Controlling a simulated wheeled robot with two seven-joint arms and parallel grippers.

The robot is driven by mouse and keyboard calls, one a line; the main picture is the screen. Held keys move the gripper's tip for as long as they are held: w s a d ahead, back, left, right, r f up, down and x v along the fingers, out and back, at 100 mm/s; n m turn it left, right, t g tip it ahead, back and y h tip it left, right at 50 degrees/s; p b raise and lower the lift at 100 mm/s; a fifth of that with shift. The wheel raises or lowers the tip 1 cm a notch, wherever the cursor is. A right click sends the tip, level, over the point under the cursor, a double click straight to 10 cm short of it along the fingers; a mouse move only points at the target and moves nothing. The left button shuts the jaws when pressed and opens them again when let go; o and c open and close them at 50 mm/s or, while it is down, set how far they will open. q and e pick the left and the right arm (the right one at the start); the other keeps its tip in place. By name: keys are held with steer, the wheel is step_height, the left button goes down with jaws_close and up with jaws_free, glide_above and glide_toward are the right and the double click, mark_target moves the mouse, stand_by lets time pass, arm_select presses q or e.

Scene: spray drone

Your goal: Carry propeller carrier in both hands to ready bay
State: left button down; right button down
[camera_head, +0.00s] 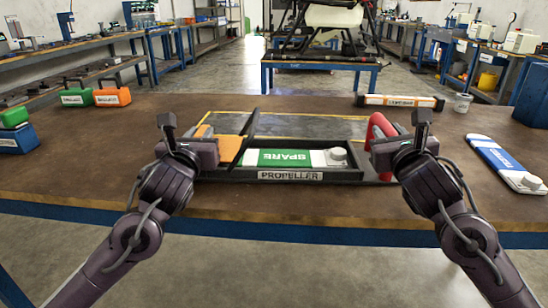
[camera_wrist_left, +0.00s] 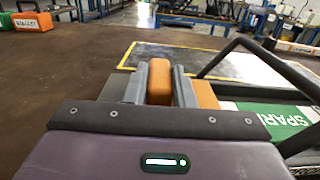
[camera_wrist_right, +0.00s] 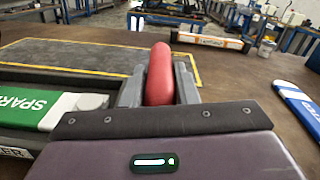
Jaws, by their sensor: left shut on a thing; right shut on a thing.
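The propeller carrier (camera_head: 336,174) is a dark tray labelled PROPELLER on the brown workbench. A green and white piece marked SPARE (camera_head: 285,158) lies in it. My left gripper (camera_head: 190,142) is shut on the carrier's orange left handle (camera_wrist_left: 159,80), and the fingers flank it in the left wrist view. My right gripper (camera_head: 398,142) is shut on the red right handle (camera_wrist_right: 160,75). The carrier looks level; I cannot tell whether it touches the bench. A yellow-edged dark rectangle (camera_head: 320,124) is marked on the bench just behind the carrier.
A blue and white piece (camera_head: 502,160) lies to the right. Green (camera_head: 76,97) and orange (camera_head: 112,97) boxes stand at the back left. A green and blue box (camera_head: 16,132) sits at the left edge.

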arm_select(q)
steer(key=shift+r, duration=0.2)
arm_select(e)
steer(key=shift+r, duration=0.2)
